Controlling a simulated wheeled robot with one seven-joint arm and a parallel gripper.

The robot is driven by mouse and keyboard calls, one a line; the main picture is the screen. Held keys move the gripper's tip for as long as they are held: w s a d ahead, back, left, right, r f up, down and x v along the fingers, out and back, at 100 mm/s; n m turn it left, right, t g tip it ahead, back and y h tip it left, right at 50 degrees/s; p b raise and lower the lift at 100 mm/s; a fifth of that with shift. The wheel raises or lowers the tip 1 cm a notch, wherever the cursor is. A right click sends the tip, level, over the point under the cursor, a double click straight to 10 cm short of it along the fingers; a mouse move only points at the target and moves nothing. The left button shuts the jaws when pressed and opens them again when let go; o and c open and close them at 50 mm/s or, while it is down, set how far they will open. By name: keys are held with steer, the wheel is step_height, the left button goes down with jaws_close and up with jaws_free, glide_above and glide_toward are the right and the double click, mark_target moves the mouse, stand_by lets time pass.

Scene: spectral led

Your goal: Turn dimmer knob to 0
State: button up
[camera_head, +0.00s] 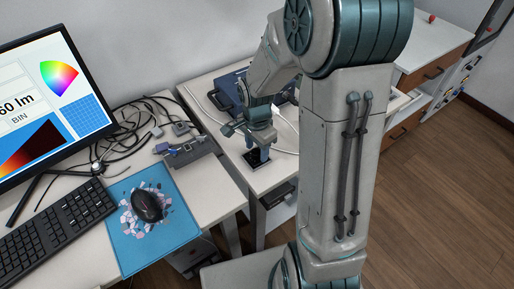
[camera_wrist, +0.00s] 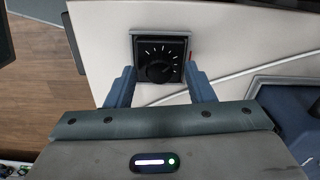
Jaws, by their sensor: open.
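The dimmer knob (camera_wrist: 159,72) is a round black knob on a square black dimmer box (camera_wrist: 143,42) with white tick marks in an arc around it. A small red mark shows at the box's right edge. My gripper (camera_wrist: 158,84) is open, with one blue finger on each side of the box's lower part in the wrist view. I cannot tell whether the fingers touch the box. In the head view my gripper (camera_head: 257,156) points down over the dimmer box (camera_head: 254,166), which lies on the white table and is partly hidden by the fingers.
A white cable (camera_wrist: 235,72) runs across the table beside the box. A dark blue case (camera_head: 228,92) lies behind my gripper. A monitor (camera_head: 50,100), keyboard (camera_head: 58,222), mouse (camera_head: 148,206) on a blue mat and tangled black cables occupy the left desk.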

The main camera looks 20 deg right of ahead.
steer(key=shift+f, duration=0.1)
steer(key=c, duration=1)
steer(key=n, duration=0.4)
steer(key=shift+n, duration=0.4)
steer(key=n, duration=0.4)
steer(key=shift+a+n+p, duration=0.1)
steer(key=shift+n+p, duration=0.2)
steer(key=n, duration=0.4)
steer(key=shift+p, duration=0.4)
steer(key=shift+w+n+p, duration=0.1)
steer(key=shift+n+p, duration=0.5)
steer(key=shift+n, duration=2.1)
steer(key=shift+a, duration=0.1)
